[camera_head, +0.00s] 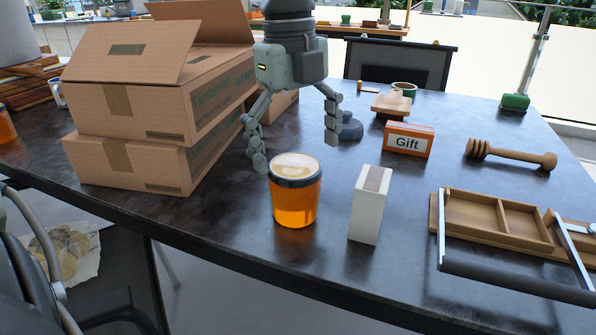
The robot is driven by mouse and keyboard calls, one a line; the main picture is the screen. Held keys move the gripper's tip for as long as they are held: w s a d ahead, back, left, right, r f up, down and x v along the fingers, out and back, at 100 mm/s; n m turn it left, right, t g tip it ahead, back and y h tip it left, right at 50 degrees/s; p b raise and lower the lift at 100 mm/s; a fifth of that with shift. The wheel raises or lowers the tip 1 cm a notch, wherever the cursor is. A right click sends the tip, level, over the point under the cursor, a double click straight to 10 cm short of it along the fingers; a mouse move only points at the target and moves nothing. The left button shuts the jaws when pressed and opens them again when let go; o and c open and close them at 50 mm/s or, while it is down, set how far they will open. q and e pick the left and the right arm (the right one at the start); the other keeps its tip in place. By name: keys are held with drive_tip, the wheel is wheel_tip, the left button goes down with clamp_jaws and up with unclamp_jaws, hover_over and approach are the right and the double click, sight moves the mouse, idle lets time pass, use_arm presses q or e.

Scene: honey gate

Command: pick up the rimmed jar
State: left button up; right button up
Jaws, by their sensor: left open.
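The rimmed jar (296,190) stands upright near the front edge of the dark table. It holds amber honey and has a pale lid with a dark rim. My left gripper (296,154) comes down from the top, above and behind the jar. Its fingers are spread wide and nothing is between them. One finger hangs just left of the lid and the other is farther right and behind; I cannot tell whether either touches the jar. My right gripper is not in view.
Stacked cardboard boxes (128,167) stand close left of the gripper. A white upright block (367,212) is close right of the jar. A Gift box (408,140), a wooden dipper (510,154) and a wooden tray (470,213) lie farther right. The table's front edge is near.

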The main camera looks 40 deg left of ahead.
sight(295, 187)
use_arm(q)
drive_tip(key=shift+w+a+y, duration=0.1)
drive_tip(key=shift+a+y, duration=0.2)
drive_tip(key=shift+a, duration=0.05)
drive_tip(key=shift+a+f, duration=0.1)
drive_tip(key=shift+f, duration=0.05)
wheel_tip(295, 187, down, 7)
drive_tip(key=shift+f, duration=0.1)
drive_tip(key=shift+w, duration=0.1)
drive_tip(key=c, duration=2)
